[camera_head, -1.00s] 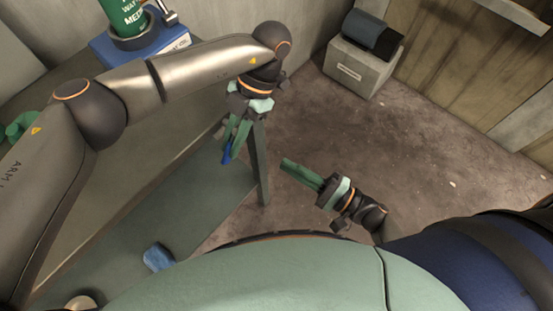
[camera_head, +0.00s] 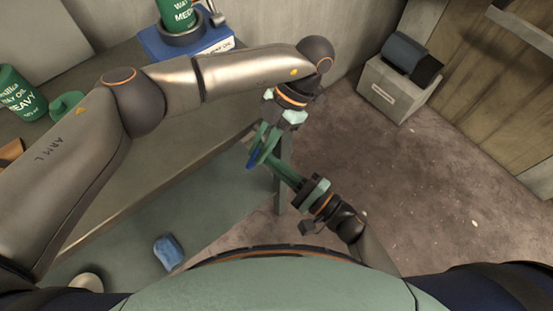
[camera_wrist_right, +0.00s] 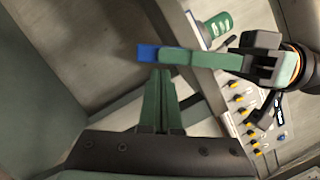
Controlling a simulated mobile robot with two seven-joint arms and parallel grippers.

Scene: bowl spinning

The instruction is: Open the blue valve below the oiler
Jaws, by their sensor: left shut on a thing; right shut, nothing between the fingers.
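A green oil container (camera_head: 177,15) stands in a blue base (camera_head: 160,45) on the bench at the top, cut off by the frame edge. A small metal fitting (camera_head: 214,14) is beside it. My left gripper (camera_head: 260,147) is shut on a small blue piece (camera_head: 253,159), held in front of the bench; I cannot tell whether this is the valve. The blue piece also shows in the right wrist view (camera_wrist_right: 148,52), at the left gripper's fingertips. My right gripper (camera_head: 276,164) is shut and empty, its tips close to the left fingers; contact is unclear. Its fingers (camera_wrist_right: 158,100) point toward the blue piece.
A green oil bottle (camera_head: 20,92) stands at the far left of the bench. A blue block (camera_head: 168,252) lies on the lower surface. A grey box (camera_head: 392,90) with a dark cylinder (camera_head: 408,57) stands at the back right. The floor (camera_head: 420,190) at right is mostly clear.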

